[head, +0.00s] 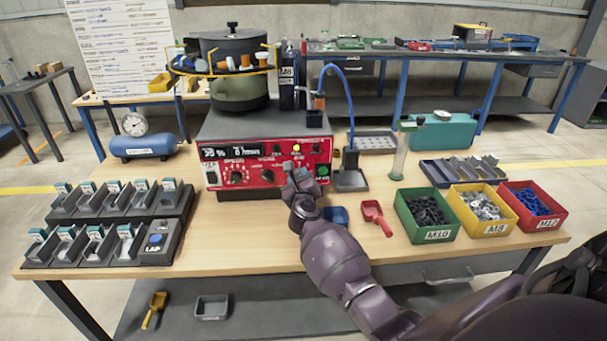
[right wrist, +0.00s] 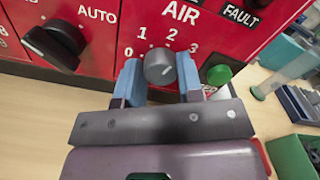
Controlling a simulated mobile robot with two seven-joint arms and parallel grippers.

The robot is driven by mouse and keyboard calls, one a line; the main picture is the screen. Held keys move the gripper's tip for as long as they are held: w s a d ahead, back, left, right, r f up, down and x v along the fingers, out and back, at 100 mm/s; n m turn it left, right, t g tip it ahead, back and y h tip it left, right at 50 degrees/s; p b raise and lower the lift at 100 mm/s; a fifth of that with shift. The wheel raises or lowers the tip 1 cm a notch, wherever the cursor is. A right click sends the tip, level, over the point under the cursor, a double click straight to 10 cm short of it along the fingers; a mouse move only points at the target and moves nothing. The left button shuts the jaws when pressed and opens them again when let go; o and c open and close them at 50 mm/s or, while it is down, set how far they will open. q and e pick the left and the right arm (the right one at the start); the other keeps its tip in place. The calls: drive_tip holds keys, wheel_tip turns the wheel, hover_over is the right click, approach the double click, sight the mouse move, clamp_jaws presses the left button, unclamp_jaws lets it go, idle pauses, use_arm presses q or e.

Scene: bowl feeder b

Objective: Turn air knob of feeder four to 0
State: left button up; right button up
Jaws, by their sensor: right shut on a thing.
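The feeder's red control panel (head: 225,161) faces me below the dark bowl (head: 240,92). In the right wrist view, the grey air knob (right wrist: 160,67) sits under the word AIR, with a scale of 0, 1, 2 and 3 around it. My right gripper (right wrist: 159,76) has its two blue fingers on either side of the knob and is shut on it. In the head view my right gripper (head: 291,174) covers the knob. I cannot clearly tell which number the knob points to. My left gripper is not in view.
A black selector knob (right wrist: 56,43) by AUTO is left of the air knob, and a green button (right wrist: 219,75) is close on the right. A red scoop (head: 375,215) and green, yellow and red bins stand to the right. Several parts trays stand left.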

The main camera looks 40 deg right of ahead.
drive_tip(key=n+p, duration=0.1)
drive_tip(key=n, duration=0.1)
drive_tip(key=shift+a+r+n+p, duration=0.1)
drive_tip(key=shift+r+n+p, duration=0.1)
drive_tip(key=shift+n+p, duration=0.2)
drive_tip(key=n+p, duration=0.2)
drive_tip(key=n, duration=0.1)
drive_tip(key=shift+f+n, duration=0.1)
drive_tip(key=shift+n, duration=0.2)
drive_tip(key=shift+n+p, duration=0.4)
drive_tip(key=shift+n, duration=1)
drive_tip(key=n+p, duration=0.2)
drive_tip(key=n, duration=0.1)
drive_tip(key=shift+f+n, duration=0.15)
drive_tip(key=shift+n, duration=0.15)
use_arm(q)
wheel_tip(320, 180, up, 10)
drive_tip(key=p, duration=0.2)
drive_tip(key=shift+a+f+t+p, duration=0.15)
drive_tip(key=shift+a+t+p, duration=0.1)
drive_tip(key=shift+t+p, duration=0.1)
use_arm(e)
drive_tip(key=n, duration=0.8)
drive_tip(key=shift+f, duration=0.2)
